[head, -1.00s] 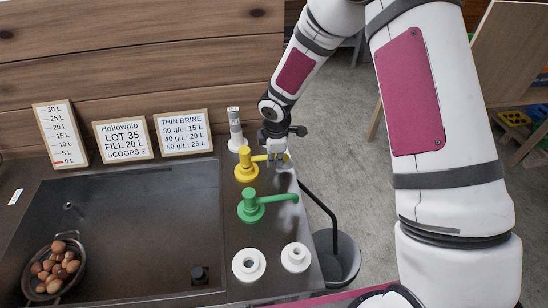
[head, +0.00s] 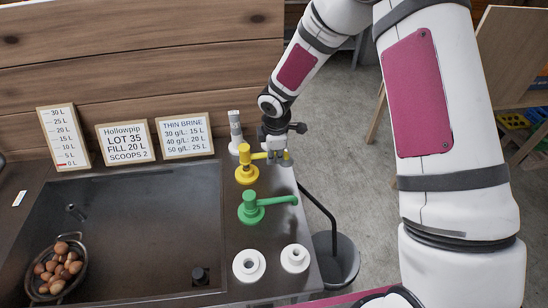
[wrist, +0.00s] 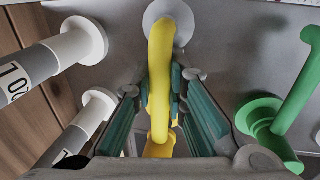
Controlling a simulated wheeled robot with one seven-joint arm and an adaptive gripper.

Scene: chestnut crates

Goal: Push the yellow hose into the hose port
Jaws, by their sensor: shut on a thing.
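The yellow hose (head: 246,174) stands on the counter beside the sink, its upper arm reaching right to my gripper (head: 278,157). In the wrist view the yellow hose (wrist: 160,75) runs between the two teal-lined fingers of my gripper (wrist: 160,85), which are shut on it. The hose's far end lies over a white round flange (wrist: 150,18), which looks like a port. The hose end covers its middle, so I cannot tell whether the end is inside it or only above it. The gripper hides part of this area in the head view.
A green hose (head: 252,211) stands just nearer than the yellow one. Two white ring fittings (head: 249,265) are at the counter's front. A white and grey cylinder (head: 235,132) stands behind.

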